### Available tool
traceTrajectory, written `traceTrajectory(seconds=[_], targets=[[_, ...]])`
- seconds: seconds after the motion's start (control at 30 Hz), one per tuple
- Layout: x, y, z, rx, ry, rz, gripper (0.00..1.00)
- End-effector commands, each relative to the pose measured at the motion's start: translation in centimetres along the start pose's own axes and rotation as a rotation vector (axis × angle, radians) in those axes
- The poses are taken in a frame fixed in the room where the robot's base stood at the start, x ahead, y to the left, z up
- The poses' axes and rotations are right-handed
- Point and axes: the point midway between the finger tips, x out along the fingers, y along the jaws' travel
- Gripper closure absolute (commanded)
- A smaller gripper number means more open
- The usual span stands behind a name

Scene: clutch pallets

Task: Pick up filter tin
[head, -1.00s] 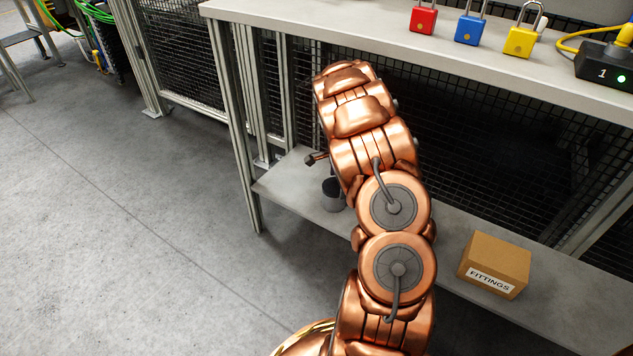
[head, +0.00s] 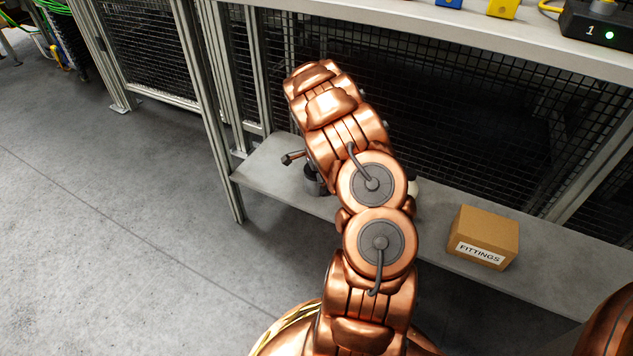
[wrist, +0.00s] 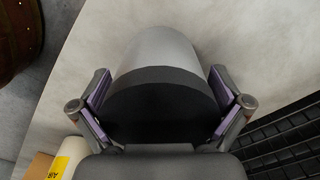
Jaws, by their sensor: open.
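A grey cylindrical tin with a dark end, likely the filter tin (wrist: 160,55), fills the middle of the wrist view. My gripper (wrist: 161,95) is open, with one purple-padded finger on each side of the tin. I cannot tell whether either pad touches it. In the head view the tin (head: 313,186) is a small dark shape on the low shelf, mostly hidden by my copper arm. Only a dark bit of my gripper (head: 291,158) shows there, left of the arm.
The low grey shelf (head: 262,170) also holds a cardboard FITTINGS box (head: 482,237) at right. A pale container with a yellow label (wrist: 66,160) stands close by, lower left in the wrist view. The bench top (head: 380,22) overhangs the shelf; dark mesh (head: 450,120) stands behind.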

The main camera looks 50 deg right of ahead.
Motion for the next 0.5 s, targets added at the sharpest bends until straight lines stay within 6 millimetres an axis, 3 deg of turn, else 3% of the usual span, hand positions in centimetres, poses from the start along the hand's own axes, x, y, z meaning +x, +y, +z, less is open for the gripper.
traceTrajectory(seconds=[0.2,0.5], targets=[[-0.03,-0.02,-0.03,0.0,0.0,-0.001,0.02],[-0.03,-0.01,-0.04,0.001,0.0,-0.001,0.33]])
